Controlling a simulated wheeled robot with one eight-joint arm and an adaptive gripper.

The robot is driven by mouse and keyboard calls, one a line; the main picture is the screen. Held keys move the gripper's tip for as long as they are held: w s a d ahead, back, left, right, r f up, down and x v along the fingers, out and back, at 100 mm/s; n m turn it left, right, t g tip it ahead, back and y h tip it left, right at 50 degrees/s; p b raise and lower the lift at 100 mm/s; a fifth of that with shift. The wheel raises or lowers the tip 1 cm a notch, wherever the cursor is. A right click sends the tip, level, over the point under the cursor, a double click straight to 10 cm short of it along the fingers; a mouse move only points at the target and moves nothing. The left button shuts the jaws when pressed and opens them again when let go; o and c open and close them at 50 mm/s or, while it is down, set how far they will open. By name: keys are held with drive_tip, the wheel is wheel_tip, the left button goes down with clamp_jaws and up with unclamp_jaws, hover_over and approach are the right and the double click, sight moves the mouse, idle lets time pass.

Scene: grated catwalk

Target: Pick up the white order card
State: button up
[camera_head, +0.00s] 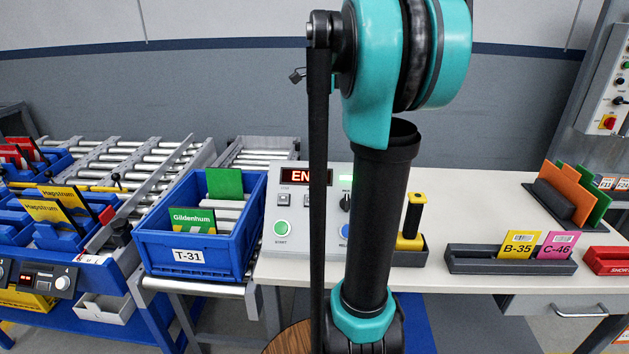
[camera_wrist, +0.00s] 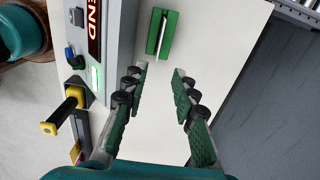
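In the wrist view, a small green holder (camera_wrist: 155,34) lies on the pale worktop, with a thin white strip (camera_wrist: 163,35) along its middle. The strip looks like the white order card seen edge-on, but I cannot read it. My gripper (camera_wrist: 159,71) is open and empty, its two green-padded fingers apart. The holder is just beyond the fingertips, roughly in line with the gap between them. In the head view I cannot make out the white card or my gripper; my arm covers the middle of the worktop.
A grey control box (camera_head: 283,206) stands left of the holder in the wrist view, close to the left finger. A yellow-and-black handled tool (camera_head: 413,220) stands nearby. A grey rack (camera_head: 470,259) holds yellow and pink cards. A blue T-31 crate (camera_head: 160,258) sits on the rollers.

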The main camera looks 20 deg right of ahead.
drive_tip(key=f, duration=1.1)
drive_tip(key=a+f, duration=0.1)
drive_tip(key=f, duration=0.5)
drive_tip(key=shift+w+f, duration=0.15)
clamp_jaws()
